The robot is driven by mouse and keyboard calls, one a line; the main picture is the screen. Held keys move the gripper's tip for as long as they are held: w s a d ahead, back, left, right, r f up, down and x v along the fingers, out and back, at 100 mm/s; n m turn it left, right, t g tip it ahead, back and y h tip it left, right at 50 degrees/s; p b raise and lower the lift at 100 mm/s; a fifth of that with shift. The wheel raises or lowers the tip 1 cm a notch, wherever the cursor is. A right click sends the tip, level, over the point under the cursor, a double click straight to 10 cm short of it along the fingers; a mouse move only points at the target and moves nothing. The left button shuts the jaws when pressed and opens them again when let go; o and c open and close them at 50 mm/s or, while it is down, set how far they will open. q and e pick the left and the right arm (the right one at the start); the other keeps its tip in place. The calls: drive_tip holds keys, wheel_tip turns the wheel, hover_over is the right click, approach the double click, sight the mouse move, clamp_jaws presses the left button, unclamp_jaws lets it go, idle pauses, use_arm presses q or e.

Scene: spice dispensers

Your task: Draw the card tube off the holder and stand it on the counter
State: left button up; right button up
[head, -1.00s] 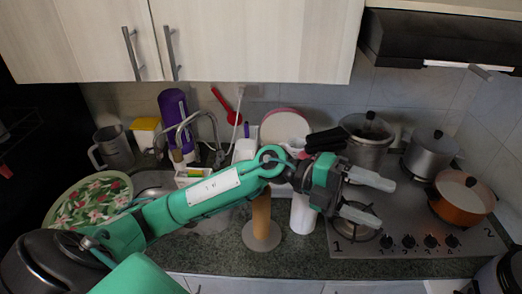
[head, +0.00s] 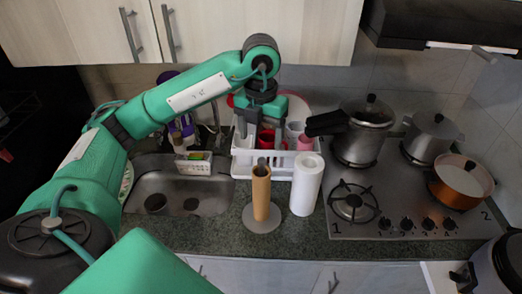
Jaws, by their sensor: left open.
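The brown card tube (head: 261,196) stands upright around the post of a holder with a round grey base (head: 263,226) on the counter (head: 290,240). The dark tip of the post (head: 262,161) shows at the tube's top. My left gripper (head: 265,133) is open and empty, with its fingers pointing down. In the picture it is above the tube's top, apart from it; its exact depth is hard to tell. My right gripper is not in view.
A white paper roll (head: 306,186) stands close on the tube's right. A white dish rack (head: 242,165) with cups is behind it. The sink (head: 170,192) is on the left, the stove (head: 365,222) with pots on the right. Bare counter lies in front of the sink.

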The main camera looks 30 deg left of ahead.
sight(261, 173)
use_arm(q)
wheel_tip(261, 173, down, 14)
drive_tip(key=p, duration=0.3)
drive_tip(key=shift+r+p, duration=0.2)
drive_tip(key=shift+p, duration=0.1)
drive_tip(key=shift+c, duration=0.4)
drive_tip(key=c, duration=1.4)
drive_tip(key=shift+r, duration=0.2)
